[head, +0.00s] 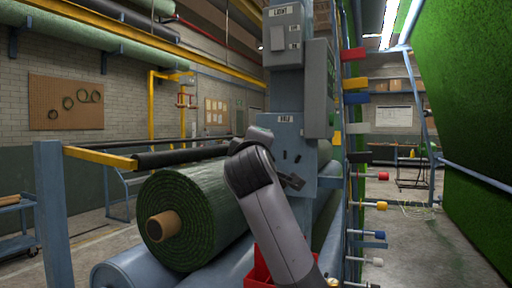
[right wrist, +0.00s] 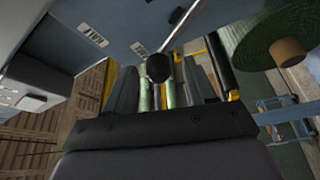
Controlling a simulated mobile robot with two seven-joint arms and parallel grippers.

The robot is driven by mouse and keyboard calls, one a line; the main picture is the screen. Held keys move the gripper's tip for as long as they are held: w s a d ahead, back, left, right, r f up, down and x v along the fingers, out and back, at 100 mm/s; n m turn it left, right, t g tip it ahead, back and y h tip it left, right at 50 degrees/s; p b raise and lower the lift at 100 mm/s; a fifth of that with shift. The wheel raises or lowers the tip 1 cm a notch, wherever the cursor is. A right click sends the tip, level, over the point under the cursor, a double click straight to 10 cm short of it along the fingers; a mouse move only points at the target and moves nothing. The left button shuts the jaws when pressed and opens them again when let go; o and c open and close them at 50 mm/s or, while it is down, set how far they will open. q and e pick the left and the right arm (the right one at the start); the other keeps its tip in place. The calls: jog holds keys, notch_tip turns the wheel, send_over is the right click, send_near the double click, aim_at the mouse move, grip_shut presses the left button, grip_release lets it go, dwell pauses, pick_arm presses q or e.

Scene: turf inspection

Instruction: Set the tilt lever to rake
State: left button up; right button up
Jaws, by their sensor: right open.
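A grey-blue control post (head: 284,140) stands in the middle of the head view. It carries a small label on its face and a panel marked LIGHT above. In the right wrist view its panel (right wrist: 118,25) shows upper left with small upside-down labels. A round black knob (right wrist: 157,68), seemingly the tilt lever's end, shows between the fingers of my right gripper (right wrist: 160,72). The fingers are open on either side of it; contact cannot be told. In the head view my right arm covers part of the post, and the lever's setting cannot be read. My left gripper is not in view.
A large turf roll (head: 195,217) on a brown core lies left of the post, above blue rollers (head: 135,275). A tall green turf sheet (head: 465,110) stands at right.

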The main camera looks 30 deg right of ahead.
jog(key=r+b+v, duration=0.1)
jog(key=v, duration=0.5)
jog(key=shift+f+b, duration=0.3)
jog(key=shift+f, duration=0.2)
jog(key=shift+s+a, duration=0.1)
